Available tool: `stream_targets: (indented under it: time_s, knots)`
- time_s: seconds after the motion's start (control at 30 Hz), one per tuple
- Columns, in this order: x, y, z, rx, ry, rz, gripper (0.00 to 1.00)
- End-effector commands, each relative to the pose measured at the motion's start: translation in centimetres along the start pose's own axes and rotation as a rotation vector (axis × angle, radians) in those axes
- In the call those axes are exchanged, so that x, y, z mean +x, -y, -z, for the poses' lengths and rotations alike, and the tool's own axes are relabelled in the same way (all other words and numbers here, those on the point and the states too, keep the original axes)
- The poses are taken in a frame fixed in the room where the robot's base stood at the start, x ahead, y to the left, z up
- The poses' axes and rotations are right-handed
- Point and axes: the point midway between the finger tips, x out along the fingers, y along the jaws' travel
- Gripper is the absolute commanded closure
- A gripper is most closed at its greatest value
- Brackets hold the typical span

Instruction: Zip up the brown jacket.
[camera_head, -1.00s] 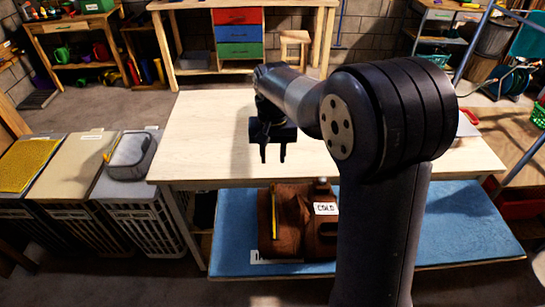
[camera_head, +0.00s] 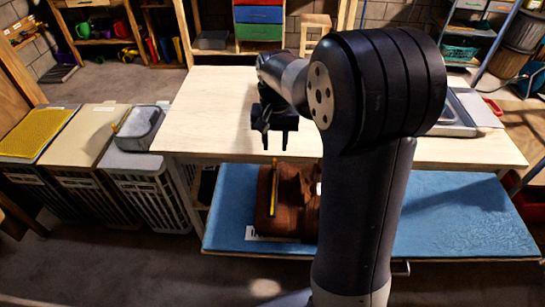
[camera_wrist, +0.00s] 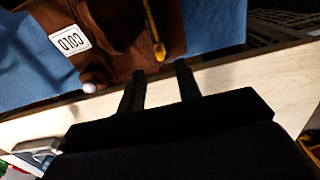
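The brown jacket (camera_head: 288,212) lies on a blue mat (camera_head: 225,220) below the front edge of the wooden table. A yellow strip (camera_head: 274,192) runs along its left part; my arm hides its right side. In the wrist view the jacket (camera_wrist: 118,58) shows at the top, with the yellow strip (camera_wrist: 152,24) ending in a yellow tab and a white COLD label (camera_wrist: 70,40). My gripper (camera_head: 275,143) is over the table's front part, fingers apart, empty and clear of the jacket. It also shows in the wrist view (camera_wrist: 160,68), its tips just short of the jacket in the picture.
The wooden table (camera_head: 200,110) is mostly bare, with a grey tray (camera_head: 458,115) at its right. Lidded bins (camera_head: 75,160) stand at the left, one with a grey container (camera_head: 139,128) on top. Shelves and coloured drawers (camera_head: 259,15) stand behind. Grey floor shows in front.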

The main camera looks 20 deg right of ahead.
Motion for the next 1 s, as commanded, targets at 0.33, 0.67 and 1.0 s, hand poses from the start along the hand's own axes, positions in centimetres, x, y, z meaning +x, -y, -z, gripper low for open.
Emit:
stream_targets:
  time_s: [0.33,0.67,1.0]
  knots:
    - [5.3,0.0,-0.1,-0.001,0.003,-0.001,0.67]
    - [6.0,0.0,0.0,-0.001,0.0,0.0,0.67]
    - [6.0,0.0,0.0,-0.001,0.0,0.0,0.9]
